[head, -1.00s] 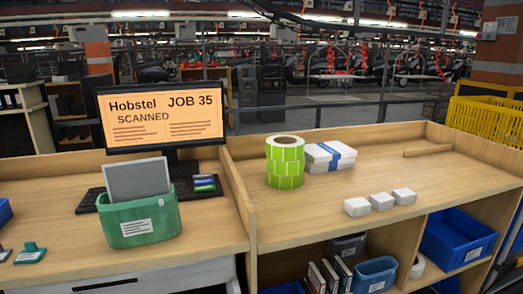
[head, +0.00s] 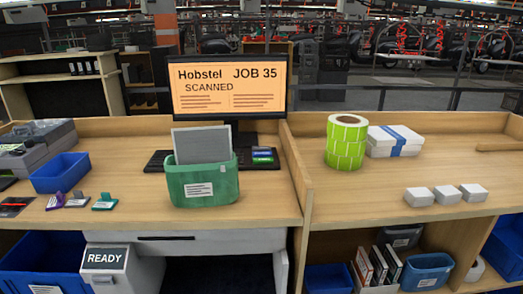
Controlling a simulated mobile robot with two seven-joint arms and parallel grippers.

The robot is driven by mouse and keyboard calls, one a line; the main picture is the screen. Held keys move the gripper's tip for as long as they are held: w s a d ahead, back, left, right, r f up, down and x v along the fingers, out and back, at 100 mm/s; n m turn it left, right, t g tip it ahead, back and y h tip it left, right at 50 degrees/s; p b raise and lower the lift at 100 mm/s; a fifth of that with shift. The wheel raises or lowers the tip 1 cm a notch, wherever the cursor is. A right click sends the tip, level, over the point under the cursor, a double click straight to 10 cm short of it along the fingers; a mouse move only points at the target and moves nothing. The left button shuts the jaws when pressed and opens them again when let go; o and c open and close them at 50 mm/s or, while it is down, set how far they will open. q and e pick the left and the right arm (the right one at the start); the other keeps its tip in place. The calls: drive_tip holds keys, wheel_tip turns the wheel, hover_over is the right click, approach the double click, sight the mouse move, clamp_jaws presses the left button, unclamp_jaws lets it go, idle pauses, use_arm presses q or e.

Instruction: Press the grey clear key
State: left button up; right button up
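I cannot make out a grey clear key in the head view. A dark keyboard (head: 157,161) lies on the left desk, partly hidden behind a green bin (head: 205,187) holding a grey panel. The monitor (head: 230,90) behind it reads "Hobstel JOB 35 SCANNED". A light grey device (head: 108,268) with a dark "READY" display stands below the desk top at the lower left; its lower part is cut off by the frame. Grey equipment (head: 38,150) sits at the far left of the desk. Neither of my grippers is in view.
A blue tray (head: 60,173) and several small stamp-like items (head: 104,202) lie left of the green bin. A wooden divider (head: 298,172) separates the right bench, which holds green label rolls (head: 345,142), a white stack (head: 394,140) and white boxes (head: 446,194).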

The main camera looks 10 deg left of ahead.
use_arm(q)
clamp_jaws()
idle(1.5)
